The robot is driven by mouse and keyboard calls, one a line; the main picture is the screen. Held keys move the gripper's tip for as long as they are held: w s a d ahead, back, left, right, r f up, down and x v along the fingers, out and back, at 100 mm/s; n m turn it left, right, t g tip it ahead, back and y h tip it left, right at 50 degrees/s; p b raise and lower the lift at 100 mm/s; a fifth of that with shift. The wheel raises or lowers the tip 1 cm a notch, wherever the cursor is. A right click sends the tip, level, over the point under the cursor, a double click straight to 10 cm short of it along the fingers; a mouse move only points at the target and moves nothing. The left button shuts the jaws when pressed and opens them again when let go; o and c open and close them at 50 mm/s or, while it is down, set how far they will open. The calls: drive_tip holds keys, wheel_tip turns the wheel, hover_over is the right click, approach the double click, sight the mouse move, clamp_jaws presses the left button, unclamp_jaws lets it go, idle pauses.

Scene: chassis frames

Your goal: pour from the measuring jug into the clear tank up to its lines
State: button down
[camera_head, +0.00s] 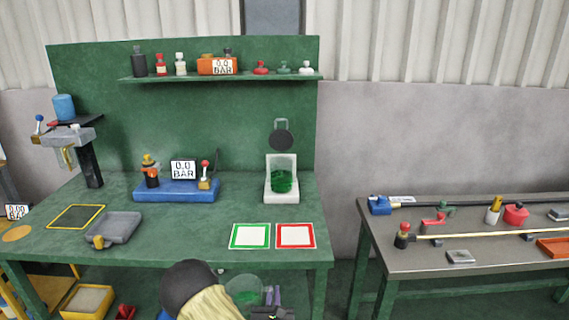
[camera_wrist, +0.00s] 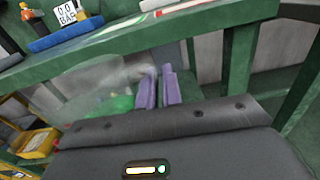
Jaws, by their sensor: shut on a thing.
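My gripper (camera_head: 272,296) has purple fingers and is low in front of the green bench's front edge. It is shut on the measuring jug (camera_head: 243,291), a clear vessel with green liquid in it. In the wrist view the jug (camera_wrist: 85,88) is left of the purple fingers (camera_wrist: 160,88), with green liquid low in it; the grip point is partly hidden. The clear tank (camera_head: 282,181) appears to be the vessel in the white stand at the bench's back right; it shows green liquid. Its lines are too small to read.
A green-framed square (camera_head: 249,235) and a red-framed square (camera_head: 295,235) lie on the bench in front of the stand. A blue base with a gauge (camera_head: 176,191) stands left. A dark disc (camera_head: 282,140) rises behind the tank. A second table (camera_head: 480,262) with tools is at right.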

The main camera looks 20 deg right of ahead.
drive_tip(key=shift+r, duration=0.1)
wheel_tip(320, 180, up, 6)
drive_tip(key=p, duration=0.6)
drive_tip(key=shift+d+f, duration=0.1)
drive_tip(key=shift+f, duration=0.25)
drive_tip(key=shift+r, duration=0.15)
